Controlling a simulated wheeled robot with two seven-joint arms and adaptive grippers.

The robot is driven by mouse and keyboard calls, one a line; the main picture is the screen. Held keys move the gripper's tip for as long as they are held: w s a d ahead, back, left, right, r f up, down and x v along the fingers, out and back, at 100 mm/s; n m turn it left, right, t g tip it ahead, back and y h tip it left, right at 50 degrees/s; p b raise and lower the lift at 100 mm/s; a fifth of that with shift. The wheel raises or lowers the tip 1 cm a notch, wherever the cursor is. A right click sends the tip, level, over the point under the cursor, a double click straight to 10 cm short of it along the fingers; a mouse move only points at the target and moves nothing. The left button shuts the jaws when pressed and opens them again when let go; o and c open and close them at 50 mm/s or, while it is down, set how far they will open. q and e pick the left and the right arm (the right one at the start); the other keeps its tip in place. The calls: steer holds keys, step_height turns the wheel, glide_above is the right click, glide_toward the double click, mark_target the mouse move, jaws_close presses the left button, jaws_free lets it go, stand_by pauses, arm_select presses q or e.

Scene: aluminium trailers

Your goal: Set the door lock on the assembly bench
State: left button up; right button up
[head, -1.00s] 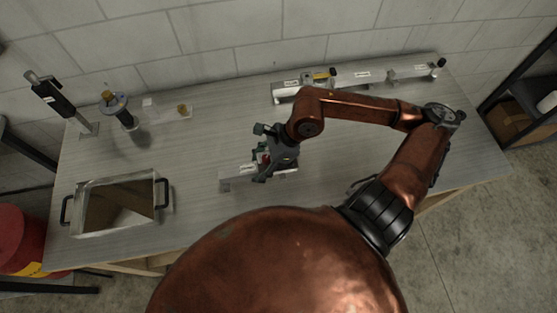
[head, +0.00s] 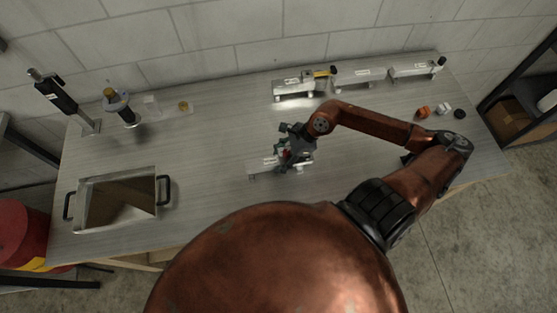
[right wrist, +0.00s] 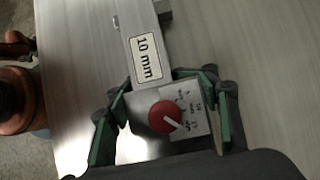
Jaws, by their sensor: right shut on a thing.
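A silver metal piece (head: 262,165) lies across the middle of the bench (head: 220,215), or just above it; I cannot tell which. In the right wrist view it is a grey bar (right wrist: 143,45) with a "10 mm" label and a block carrying a red round dial (right wrist: 163,117) with printed marks. My right gripper (head: 290,150) is shut on this dial piece. Its green-padded fingers (right wrist: 165,112) stand on both sides of the block. I cannot pick out a part clearly marked as the door lock. My left gripper is not in view.
Labelled metal fixtures (head: 293,84), (head: 360,76), (head: 415,71) stand along the back. An orange part (head: 424,111), a white part (head: 443,109) and a black part (head: 460,114) lie at right. A handled tray (head: 121,226), a black stand (head: 62,98) and a spool (head: 122,108) occupy the left.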

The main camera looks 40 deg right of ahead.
mark_target(288, 153)
steer(key=shift+f, duration=0.25)
steer(key=o, duration=1.9)
steer(key=shift+f, duration=0.15)
steer(key=p+v, duration=0.1)
steer(key=v, duration=1.1)
